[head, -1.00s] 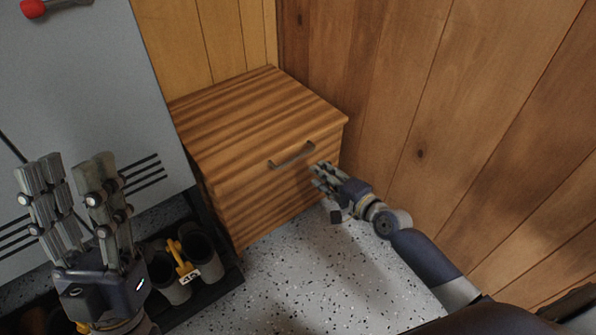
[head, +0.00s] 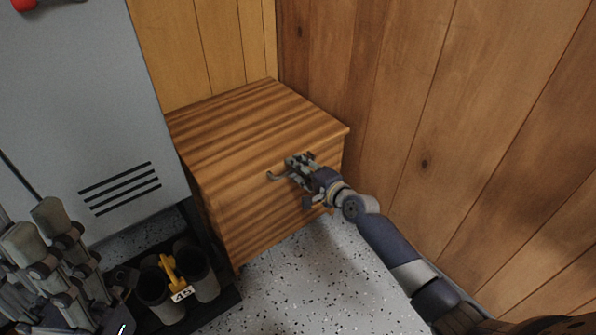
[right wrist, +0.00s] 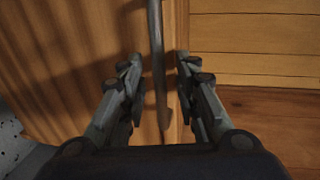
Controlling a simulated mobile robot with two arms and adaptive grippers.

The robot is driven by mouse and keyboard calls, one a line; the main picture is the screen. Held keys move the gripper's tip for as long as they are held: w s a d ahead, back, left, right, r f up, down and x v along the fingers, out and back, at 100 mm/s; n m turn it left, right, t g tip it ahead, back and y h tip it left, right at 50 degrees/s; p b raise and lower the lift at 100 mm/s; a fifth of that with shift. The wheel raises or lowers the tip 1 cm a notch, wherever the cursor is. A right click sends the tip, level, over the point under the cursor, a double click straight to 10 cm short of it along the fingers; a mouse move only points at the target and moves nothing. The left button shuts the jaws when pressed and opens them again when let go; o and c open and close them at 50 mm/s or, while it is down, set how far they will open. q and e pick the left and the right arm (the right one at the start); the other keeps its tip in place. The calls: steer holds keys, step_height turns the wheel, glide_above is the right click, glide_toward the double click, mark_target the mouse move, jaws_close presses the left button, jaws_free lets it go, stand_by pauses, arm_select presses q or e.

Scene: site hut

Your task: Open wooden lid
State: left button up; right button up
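The wooden chest (head: 270,215) stands in the corner, with its striped wooden lid (head: 255,115) lying closed on top. A grey bar handle (head: 277,177) is on its front near the upper edge. My right gripper (head: 298,163) is at the handle and covers its right part in the head view. In the right wrist view the handle (right wrist: 158,70) runs between the two spread fingers, which look apart from it. My left gripper (head: 36,222) is at the lower left, partly cut off by the frame, with its fingers apart and empty.
A grey locker (head: 75,110) with vent slots stands left of the chest. Wood-panelled walls (head: 430,100) close the back and right. Speckled floor (head: 300,280) is free in front.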

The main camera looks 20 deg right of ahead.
steer(key=shift+w+a, duration=0.1)
steer(key=shift+w, duration=0.05)
steer(key=shift+c, duration=0.3)
jaws_close()
